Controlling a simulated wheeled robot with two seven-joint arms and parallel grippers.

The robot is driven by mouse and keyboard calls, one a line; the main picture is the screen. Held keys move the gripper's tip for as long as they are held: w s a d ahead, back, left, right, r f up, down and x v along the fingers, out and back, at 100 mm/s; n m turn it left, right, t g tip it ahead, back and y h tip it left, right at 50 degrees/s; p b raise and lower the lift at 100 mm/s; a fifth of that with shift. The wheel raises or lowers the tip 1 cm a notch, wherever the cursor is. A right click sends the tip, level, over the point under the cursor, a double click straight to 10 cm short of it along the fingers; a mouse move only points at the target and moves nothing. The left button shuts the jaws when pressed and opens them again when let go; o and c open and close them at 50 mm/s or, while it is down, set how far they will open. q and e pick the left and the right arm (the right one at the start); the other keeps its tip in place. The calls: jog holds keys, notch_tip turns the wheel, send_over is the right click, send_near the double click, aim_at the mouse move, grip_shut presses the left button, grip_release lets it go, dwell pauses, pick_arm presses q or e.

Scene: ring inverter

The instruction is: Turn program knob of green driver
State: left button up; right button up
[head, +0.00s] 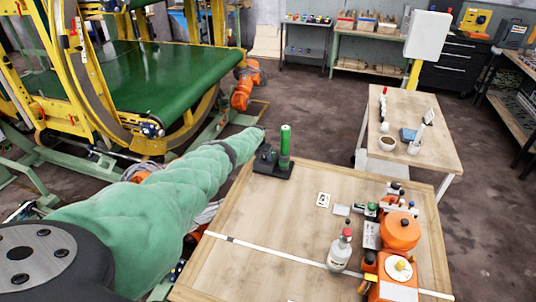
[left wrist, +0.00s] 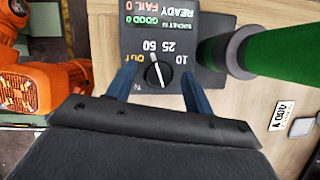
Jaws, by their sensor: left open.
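The green driver (head: 285,141) stands upright at the far left corner of the wooden table, on a dark base (head: 284,171). In the left wrist view its green cylinder (left wrist: 278,38) crosses the upper right, with a grey collar. The dark panel (left wrist: 135,35) beside it bears upside-down lettering and a round black program knob (left wrist: 157,71) with a white pointer line. My left gripper (left wrist: 158,76) is open, with one blue finger on each side of the knob; whether either finger touches it I cannot tell. In the head view my left gripper (head: 264,152) partly hides the base. My right gripper is out of view.
A second table (head: 440,155) with small items stands at the right. A yellow frame with a green belt (head: 150,75) stands at the left.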

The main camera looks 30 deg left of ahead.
pick_arm(q)
jog(key=shift+s+r, duration=0.15)
jog(key=shift+r, duration=0.05)
jog(key=shift+c, duration=1.3)
jog(key=c, duration=0.7)
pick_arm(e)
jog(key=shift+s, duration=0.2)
